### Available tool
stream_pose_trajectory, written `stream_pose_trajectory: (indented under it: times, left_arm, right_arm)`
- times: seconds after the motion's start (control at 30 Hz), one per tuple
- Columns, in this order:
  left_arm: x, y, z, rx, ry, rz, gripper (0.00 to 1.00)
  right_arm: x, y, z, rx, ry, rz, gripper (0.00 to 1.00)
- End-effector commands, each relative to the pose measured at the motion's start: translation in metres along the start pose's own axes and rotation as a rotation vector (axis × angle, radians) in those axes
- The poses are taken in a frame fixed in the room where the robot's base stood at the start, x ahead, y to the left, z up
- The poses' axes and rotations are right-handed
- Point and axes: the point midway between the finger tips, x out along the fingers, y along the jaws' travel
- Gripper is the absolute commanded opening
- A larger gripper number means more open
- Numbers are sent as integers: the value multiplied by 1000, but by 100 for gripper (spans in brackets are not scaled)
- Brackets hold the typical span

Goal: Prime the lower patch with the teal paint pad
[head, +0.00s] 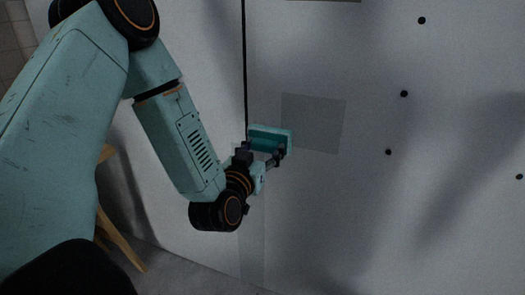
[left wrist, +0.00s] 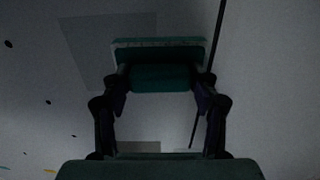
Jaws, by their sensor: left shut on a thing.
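The teal paint pad (head: 270,136) is held up at the pale panel in the head view. My left gripper (head: 265,160) is shut on it, one finger on each side of its handle. In the left wrist view the pad (left wrist: 158,44) shows beyond the fingers of my left gripper (left wrist: 160,90). The lower patch (head: 317,122) is a slightly darker grey square on the panel. The pad overlaps its left edge in the head view. The patch also shows in the left wrist view (left wrist: 90,50), partly behind the pad. I cannot tell whether the pad touches the panel. My right gripper is not in view.
A black vertical line (head: 244,60) runs down the panel left of the patch. Several black dots (head: 404,93) mark the panel on the right. A darker patch edge (head: 325,1) shows at the top. Wooden legs (head: 121,244) stand on the floor at left.

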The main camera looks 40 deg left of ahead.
Motion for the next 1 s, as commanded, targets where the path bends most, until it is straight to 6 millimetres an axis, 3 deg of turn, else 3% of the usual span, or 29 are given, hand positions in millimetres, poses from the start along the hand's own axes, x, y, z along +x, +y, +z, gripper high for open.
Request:
stream_pose_trajectory:
  times: [0.6, 0.63, 1.0]
  left_arm:
    - [55, 0, 0, -1, 2, 0, 35]
    - [55, 0, 0, -1, 1, 0, 58]
    - [55, 0, 0, 0, 1, 1, 28]
  right_arm:
    - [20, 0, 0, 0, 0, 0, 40]
    - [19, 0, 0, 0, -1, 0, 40]
    - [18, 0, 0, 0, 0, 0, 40]
